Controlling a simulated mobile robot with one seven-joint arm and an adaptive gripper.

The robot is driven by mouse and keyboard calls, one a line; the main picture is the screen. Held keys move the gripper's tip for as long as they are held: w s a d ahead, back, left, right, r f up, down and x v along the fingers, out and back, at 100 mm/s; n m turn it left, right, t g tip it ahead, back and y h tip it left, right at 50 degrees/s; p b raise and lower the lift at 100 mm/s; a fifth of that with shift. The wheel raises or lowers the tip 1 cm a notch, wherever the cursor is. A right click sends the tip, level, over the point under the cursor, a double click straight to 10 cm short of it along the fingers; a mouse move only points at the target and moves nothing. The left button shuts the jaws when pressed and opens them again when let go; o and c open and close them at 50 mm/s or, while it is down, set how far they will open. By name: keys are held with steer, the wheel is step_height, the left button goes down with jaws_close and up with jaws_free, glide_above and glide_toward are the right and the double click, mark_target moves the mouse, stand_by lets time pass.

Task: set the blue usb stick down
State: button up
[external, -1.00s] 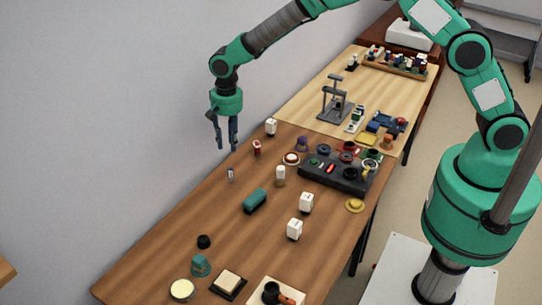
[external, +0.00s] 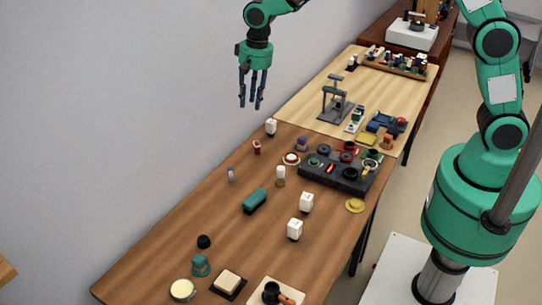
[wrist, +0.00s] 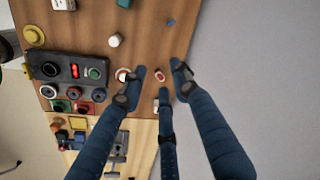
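The blue usb stick (external: 230,175) is a small, pale bluish piece near the wall-side edge of the brown table. It appears to stand on the tabletop, too small to be sure. A small blue piece at the top of the wrist view (wrist: 171,22) seems to be the same stick. My gripper (external: 252,104) has three dark blue fingers, spread apart with nothing between them. It hangs well above the table, up and to the right of the stick in the external view. The fingers also show spread in the wrist view (wrist: 160,80).
A red item (external: 257,147) and a white block (external: 271,127) stand along the wall-side edge. A green block (external: 255,200) and a white cylinder (external: 281,176) are near the stick. A dark panel with buttons (external: 345,180) lies right. Bare wood lies left of the green block.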

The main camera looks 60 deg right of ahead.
steer(key=s+d+r+n+t, duration=0.1)
steer(key=s+d+r+n, duration=0.1)
steer(key=s+d+r, duration=0.6)
steer(key=s+d+r+n+t, duration=0.15)
steer(key=s+d+r, duration=0.25)
steer(key=s+r, duration=0.8)
steer(key=s+d+n+t, duration=0.1)
steer(key=s+d+n, duration=0.1)
steer(key=s, duration=1)
steer(key=s+d+f+n+t, duration=0.1)
steer(key=s+d, duration=0.4)
steer(key=s, duration=0.7)
steer(key=shift+n+h, duration=0.3)
steer(key=shift+n, duration=0.05)
